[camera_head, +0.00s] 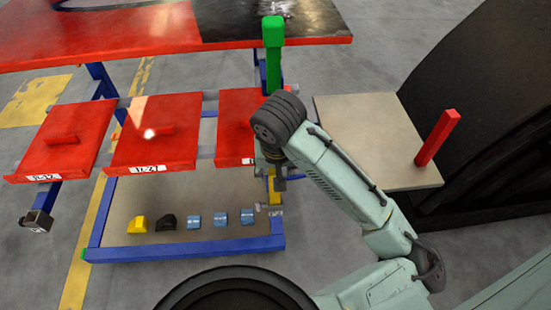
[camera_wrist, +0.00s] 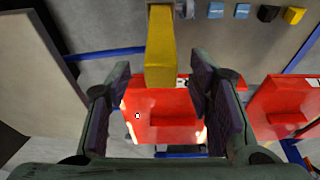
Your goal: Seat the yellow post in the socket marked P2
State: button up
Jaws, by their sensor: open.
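The yellow post (camera_head: 275,195) is at the right front corner of the blue frame, partly hidden by my gripper. In the wrist view the yellow post (camera_wrist: 160,45) reaches up between my fingers, its near end close to the fingertips. My gripper (camera_wrist: 160,75) is open, with a finger on each side of the post and visible gaps. It also shows in the head view (camera_head: 272,178), over the post. A dark socket-like block (camera_head: 37,220) with a small pale mark sits at the frame's left. I cannot read P2 on any socket.
A green post (camera_head: 273,55) stands at the back and a red post (camera_head: 437,138) on a beige board (camera_head: 370,120). Red panels (camera_head: 155,145) with handles lie across the frame. Several small yellow, black and blue blocks (camera_head: 193,220) line the lower shelf.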

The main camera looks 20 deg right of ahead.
jog(key=v, duration=0.6)
jog(key=shift+r, duration=0.35)
